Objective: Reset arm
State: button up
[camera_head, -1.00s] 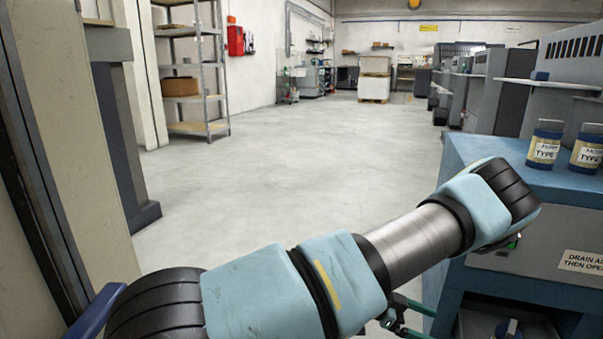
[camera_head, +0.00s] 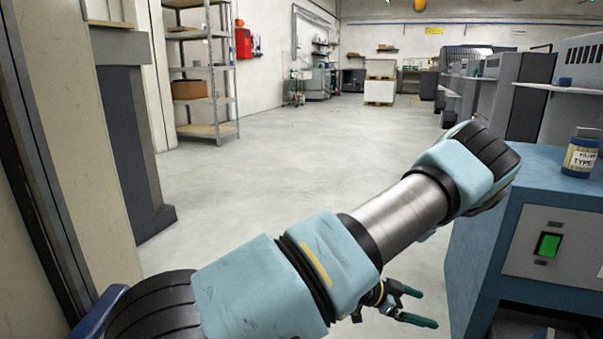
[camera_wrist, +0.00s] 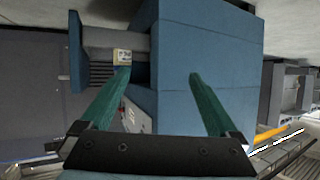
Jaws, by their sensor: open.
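My arm (camera_head: 395,215) is light blue with a bare metal section and reaches from the lower left up toward the right. Its elbow end stands in front of the blue cabinet. My gripper (camera_head: 426,308) hangs below the arm in the head view, with two green fingers apart. In the wrist view my gripper (camera_wrist: 159,75) is open, its green fingers wide apart with nothing between them but the blue cabinet (camera_wrist: 200,45) behind. Part of the gripper is hidden by the arm in the head view.
A blue cabinet (camera_head: 475,255) with a lit green panel (camera_head: 548,245) stands close at the right, a labelled jar (camera_head: 580,158) on top. A wall and column (camera_head: 130,130) stand close at the left. A metal shelf (camera_head: 206,132) is farther back. The floor (camera_head: 310,150) ahead is clear.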

jog(key=w+a+r+n+t+y+p, duration=0.3)
jog(key=w+a+r+n+t+y, duration=0.35)
jog(key=w+a+r, duration=0.5)
jog(key=s+a+r+n+g+y+p, duration=0.1)
jog(key=a+r+n+y, duration=0.2)
jog(key=a, duration=0.5)
jog(key=a+r+n+y+p, duration=0.1)
jog(key=a+r+n+y, duration=0.1)
jog(key=a+r+n, duration=0.45)
jog(key=s+a+r+n+g+y+p, duration=0.1)
jog(key=s+a+r+g, duration=0.15)
jog(key=s+a, duration=0.35)
jog(key=s+a+r+g+p, duration=0.1)
jog(key=s+a+r+g, duration=0.2)
jog(key=s, duration=0.5)
notch_tip(320, 180, up, 39)
jog(key=t+p, duration=0.1)
jog(key=p, duration=3.7)
jog(key=shift+w+f, duration=0.15)
jog(key=shift+f, duration=0.05)
jog(key=shift+d, duration=0.1)
